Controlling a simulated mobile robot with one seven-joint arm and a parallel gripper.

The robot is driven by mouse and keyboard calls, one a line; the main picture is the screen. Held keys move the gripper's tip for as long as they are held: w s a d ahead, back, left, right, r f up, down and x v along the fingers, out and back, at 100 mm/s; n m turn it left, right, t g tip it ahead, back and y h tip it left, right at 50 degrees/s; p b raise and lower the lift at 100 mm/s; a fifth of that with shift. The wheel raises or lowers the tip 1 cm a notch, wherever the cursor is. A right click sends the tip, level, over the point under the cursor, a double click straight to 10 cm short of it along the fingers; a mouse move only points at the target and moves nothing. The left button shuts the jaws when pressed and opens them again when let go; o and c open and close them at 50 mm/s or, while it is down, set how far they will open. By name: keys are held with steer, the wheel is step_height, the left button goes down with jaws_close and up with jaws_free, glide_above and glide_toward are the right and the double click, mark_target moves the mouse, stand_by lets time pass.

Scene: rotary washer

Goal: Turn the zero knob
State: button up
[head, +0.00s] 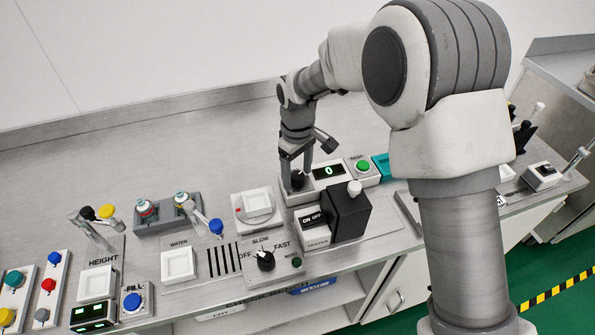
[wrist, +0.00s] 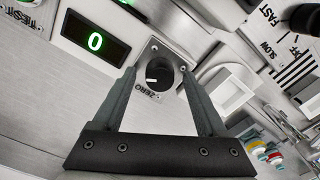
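The zero knob (wrist: 160,76) is a round black knob with a white pointer line on a small metal plate labelled ZERO. In the wrist view it sits between and just past my gripper's two fingertips (wrist: 158,75). The fingers are apart, one on each side; I cannot tell whether they touch it. In the head view my gripper (head: 296,178) points down over the black knob (head: 298,180), partly hiding it. A display with a green 0 (head: 328,171) is beside the knob and also shows in the wrist view (wrist: 95,42).
A black box with a white knob (head: 349,212) stands in front of the display. A green button (head: 363,166) is to its right. A SLOW/FAST dial (head: 265,260) and a white square pad (head: 257,202) are nearby. Open metal counter (head: 230,130) lies behind.

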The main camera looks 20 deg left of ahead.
mark_target(298, 175)
step_height(298, 175, up, 17)
steer(key=p, duration=0.1)
steer(key=shift+r, duration=0.2)
stand_by(0.4)
steer(key=shift+d+r, duration=0.1)
steer(key=s+d+r+m+t, duration=0.1)
steer(key=s+d+r+m, duration=0.3)
steer(key=d, duration=0.6)
steer(key=d+r+m+t, duration=0.25)
steer(key=d+r, duration=0.25)
steer(key=d, duration=0.6)
steer(key=s+d+f+m+t, duration=0.2)
steer(key=s+d+m, duration=0.5)
steer(key=s+d, duration=0.6)
steer(key=shift+s+d+f, duration=0.2)
steer(key=shift+d+f, duration=0.25)
steer(key=shift+d, duration=0.2)
